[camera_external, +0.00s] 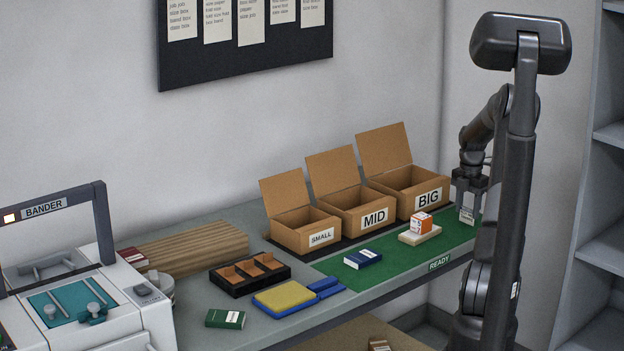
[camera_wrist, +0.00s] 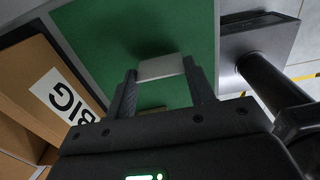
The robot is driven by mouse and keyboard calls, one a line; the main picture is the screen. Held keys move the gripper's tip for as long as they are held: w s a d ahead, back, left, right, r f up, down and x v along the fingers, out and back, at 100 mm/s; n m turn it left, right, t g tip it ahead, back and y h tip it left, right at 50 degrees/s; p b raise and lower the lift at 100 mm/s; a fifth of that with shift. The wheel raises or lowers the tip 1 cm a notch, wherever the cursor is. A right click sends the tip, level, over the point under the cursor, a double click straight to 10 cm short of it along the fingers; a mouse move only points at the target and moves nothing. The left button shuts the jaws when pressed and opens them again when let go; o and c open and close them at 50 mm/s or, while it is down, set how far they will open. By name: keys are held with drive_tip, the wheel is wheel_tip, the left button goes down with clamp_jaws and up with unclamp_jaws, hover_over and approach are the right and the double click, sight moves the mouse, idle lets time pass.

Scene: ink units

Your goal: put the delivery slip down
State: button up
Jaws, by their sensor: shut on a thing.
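My gripper (camera_external: 469,198) points down over the right end of the green READY mat (camera_external: 405,261), to the right of the BIG box. It is shut on a pale flat slip (camera_external: 467,215), which hangs below the fingers. In the wrist view the slip (camera_wrist: 161,68) shows as a pale, edge-on strip between the two fingertips of my gripper (camera_wrist: 163,84). The green mat (camera_wrist: 120,35) lies behind it. I cannot tell whether the slip's lower edge touches the mat. Any writing on it is too small to read.
Open cardboard boxes labelled SMALL (camera_external: 303,232), MID (camera_external: 358,213) and BIG (camera_external: 412,192) stand behind the mat. On the mat lie a blue box (camera_external: 362,259) and an orange-white box (camera_external: 421,222) on a pale block (camera_external: 419,235). The mat's front right is clear.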

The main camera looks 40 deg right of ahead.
drive_tip(key=shift+f, duration=0.1)
drive_tip(key=o, duration=0.5)
drive_tip(key=shift+f, duration=0.1)
drive_tip(key=o, duration=0.4)
drive_tip(key=shift+o, duration=0.2)
